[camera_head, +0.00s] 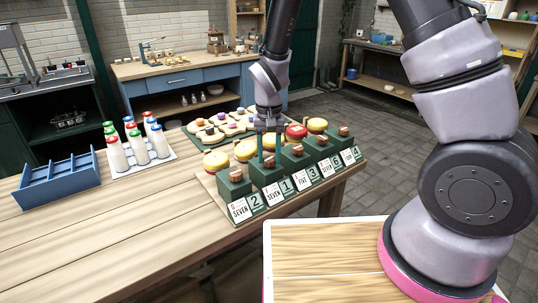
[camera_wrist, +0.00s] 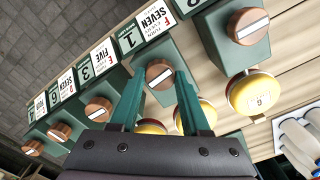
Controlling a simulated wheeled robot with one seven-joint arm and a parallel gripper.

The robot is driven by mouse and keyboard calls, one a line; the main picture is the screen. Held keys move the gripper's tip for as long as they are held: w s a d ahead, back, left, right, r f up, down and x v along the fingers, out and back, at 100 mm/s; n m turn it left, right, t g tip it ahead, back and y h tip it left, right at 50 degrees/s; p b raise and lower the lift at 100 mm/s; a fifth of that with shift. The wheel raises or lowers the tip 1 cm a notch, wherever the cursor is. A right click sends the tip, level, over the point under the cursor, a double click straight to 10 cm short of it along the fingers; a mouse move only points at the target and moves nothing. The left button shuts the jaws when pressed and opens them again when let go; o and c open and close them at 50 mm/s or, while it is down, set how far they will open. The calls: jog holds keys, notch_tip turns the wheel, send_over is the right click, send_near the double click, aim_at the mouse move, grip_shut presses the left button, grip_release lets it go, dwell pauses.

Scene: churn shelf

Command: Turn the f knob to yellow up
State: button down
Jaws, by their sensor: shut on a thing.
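My gripper (camera_head: 267,158) reaches down onto the second block from the left in the row of green knob blocks. In the wrist view its teal fingers (camera_wrist: 161,80) stand on either side of a round wooden knob (camera_wrist: 160,73) and are shut on it. The knob has a white bar, slanted in that view. Beside it are a number card 1 (camera_wrist: 129,40) and a word card reading SEVEN (camera_wrist: 152,20), whose red letter is too small to be sure of. A yellow-topped dome (camera_wrist: 205,112) lies behind the fingers, partly hidden.
Neighbouring knobs (camera_wrist: 248,26) stand close on both sides. A red dome (camera_head: 297,131) and yellow domes (camera_head: 215,161) line the row's back. A tray of bottles (camera_head: 165,160) and a blue rack (camera_head: 58,182) stand left. The table front is clear.

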aim_at(269, 158)
jog(key=shift+m, duration=0.7)
jog(key=shift+c, duration=1.9)
grip_release()
notch_tip(269, 158, up, 11)
jog(key=shift+f, duration=0.1)
